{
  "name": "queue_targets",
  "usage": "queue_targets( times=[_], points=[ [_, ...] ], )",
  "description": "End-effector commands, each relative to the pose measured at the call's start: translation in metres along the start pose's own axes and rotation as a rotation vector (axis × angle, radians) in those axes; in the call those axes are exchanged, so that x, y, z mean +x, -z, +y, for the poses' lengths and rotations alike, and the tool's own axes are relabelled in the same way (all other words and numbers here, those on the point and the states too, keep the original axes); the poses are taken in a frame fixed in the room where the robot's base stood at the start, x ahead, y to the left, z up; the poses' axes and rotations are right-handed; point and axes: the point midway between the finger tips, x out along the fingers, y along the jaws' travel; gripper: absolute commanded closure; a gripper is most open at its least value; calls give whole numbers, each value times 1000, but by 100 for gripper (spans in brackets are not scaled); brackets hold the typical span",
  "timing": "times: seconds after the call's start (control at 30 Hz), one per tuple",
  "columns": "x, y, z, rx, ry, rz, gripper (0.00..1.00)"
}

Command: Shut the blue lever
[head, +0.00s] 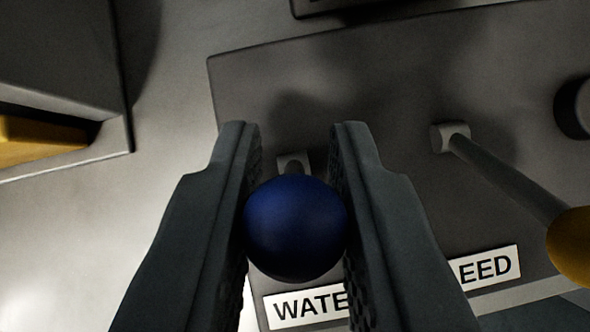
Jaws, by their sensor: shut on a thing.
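The blue lever's round knob (295,228) is between the two fingers of my gripper (296,225) in the head view. My gripper is shut on this knob, with a finger at its left and right sides. The knob hides most of the lever's shaft; only its top end and small pale base show just behind it. The lever stands on a dark grey panel (340,100). A white label (300,306) reading "WATE" shows below the knob, with the rest hidden by my right finger.
To the right, a second lever has a grey shaft (505,178) and a yellow knob (572,245). A label (488,266) ending in "EED" is below it. A dark round knob (575,108) sits at the right edge. A grey housing with a yellow part (35,140) stands at upper left.

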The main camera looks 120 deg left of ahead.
Motion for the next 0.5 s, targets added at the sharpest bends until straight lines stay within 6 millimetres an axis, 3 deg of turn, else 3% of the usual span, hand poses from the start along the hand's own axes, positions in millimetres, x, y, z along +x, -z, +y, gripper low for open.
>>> queue_targets(
  times=[0.5],
  points=[
    [-6,-16,3,29,48,275,100]
  ],
)
